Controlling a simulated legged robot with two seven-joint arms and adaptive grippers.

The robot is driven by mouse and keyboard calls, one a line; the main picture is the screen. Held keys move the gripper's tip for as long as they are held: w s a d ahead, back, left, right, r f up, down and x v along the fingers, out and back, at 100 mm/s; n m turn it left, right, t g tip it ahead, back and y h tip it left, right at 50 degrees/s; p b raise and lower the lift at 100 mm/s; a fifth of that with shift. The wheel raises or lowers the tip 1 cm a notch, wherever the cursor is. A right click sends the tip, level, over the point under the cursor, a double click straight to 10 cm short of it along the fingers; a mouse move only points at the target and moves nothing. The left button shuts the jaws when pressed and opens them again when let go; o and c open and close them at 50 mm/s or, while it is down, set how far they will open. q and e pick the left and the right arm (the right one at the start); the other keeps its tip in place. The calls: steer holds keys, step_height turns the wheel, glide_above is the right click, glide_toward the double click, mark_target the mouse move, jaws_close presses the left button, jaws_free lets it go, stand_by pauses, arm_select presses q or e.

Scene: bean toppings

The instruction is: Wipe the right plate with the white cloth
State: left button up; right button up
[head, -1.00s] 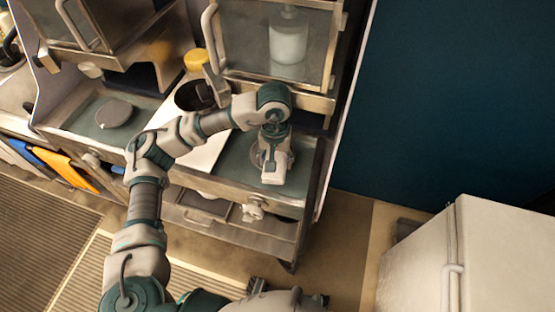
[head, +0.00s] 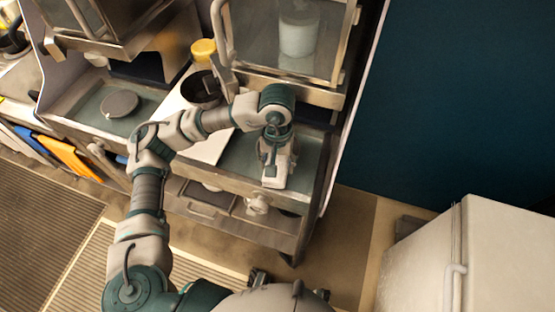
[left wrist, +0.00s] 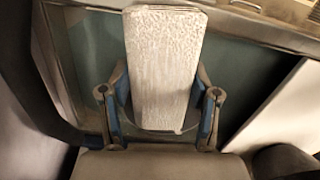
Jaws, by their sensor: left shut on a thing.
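My left gripper (head: 275,178) points down over the right end of the teal counter. In the left wrist view its two fingers (left wrist: 160,112) are shut on the white cloth (left wrist: 166,60), a pale, textured, block-like piece. The right plate is mostly hidden under the gripper and cloth; a dark curved edge (left wrist: 150,131) shows just below the cloth. I cannot tell whether the cloth touches it. Another grey round plate (head: 120,104) lies on the counter at the left. My right gripper is not in view.
A dark pot (head: 203,88) and a yellow-capped bottle (head: 204,52) stand on the white middle section, close to my left forearm. A glass-fronted cabinet (head: 285,50) hangs above the right side. A white cabinet (head: 430,245) stands at the lower right.

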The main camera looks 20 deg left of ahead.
arm_select(q)
steer(key=shift+r+p, duration=0.35)
steer(key=shift+r, duration=1)
steer(key=shift+s+a+r+p, duration=0.1)
steer(key=shift+s+r, duration=0.25)
steer(key=shift+s, duration=1.1)
steer(key=shift+s+r+p, duration=0.15)
steer(key=shift+s+r, duration=0.2)
steer(key=shift+s, duration=1.15)
steer(key=shift+s+a+r+p, duration=0.1)
steer(key=shift+s+r, duration=0.25)
steer(key=shift+s, duration=1.1)
